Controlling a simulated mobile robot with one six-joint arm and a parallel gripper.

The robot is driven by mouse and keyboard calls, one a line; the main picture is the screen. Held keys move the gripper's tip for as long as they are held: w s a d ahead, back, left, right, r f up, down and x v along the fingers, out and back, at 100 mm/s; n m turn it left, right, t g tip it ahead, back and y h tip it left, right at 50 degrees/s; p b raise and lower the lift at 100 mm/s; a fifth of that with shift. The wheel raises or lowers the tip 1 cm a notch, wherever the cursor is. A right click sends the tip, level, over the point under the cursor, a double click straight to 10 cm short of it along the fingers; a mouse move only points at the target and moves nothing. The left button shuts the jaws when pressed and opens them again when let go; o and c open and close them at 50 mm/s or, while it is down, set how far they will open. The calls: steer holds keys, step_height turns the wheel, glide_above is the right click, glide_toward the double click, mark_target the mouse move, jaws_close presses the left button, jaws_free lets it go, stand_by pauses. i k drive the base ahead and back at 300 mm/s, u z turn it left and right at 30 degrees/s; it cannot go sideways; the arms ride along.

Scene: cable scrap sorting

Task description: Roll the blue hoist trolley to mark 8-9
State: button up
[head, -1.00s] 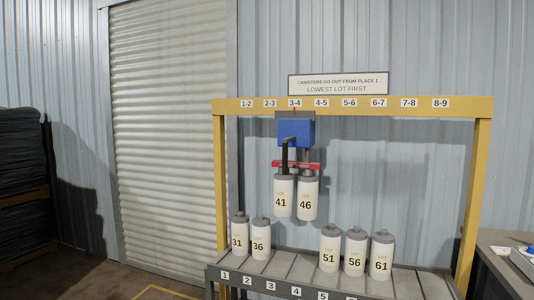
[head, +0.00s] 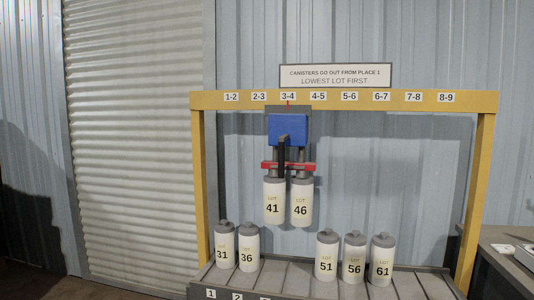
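The blue hoist trolley (head: 288,128) hangs from the yellow beam (head: 350,97). The mark 8-9 (head: 446,98) is at the beam's right end. Below the trolley, a red bar (head: 270,165) carries two white canisters, lot 41 (head: 273,205) and lot 46 (head: 300,204), hanging side by side above the rack. A dark handle (head: 282,160) hangs at the trolley's front. My gripper is not in view.
Canisters lot 31 (head: 223,243) and lot 36 (head: 248,246) stand at the rack's left. Lots 51 (head: 326,254), 56 (head: 354,256) and 61 (head: 381,258) stand right of the gap. A side table (head: 497,240) is at the right.

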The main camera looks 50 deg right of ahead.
mark_target(288, 125)
steer(key=z, duration=0.05)
steer(key=i, duration=0.85)
steer(key=z, duration=0.2)
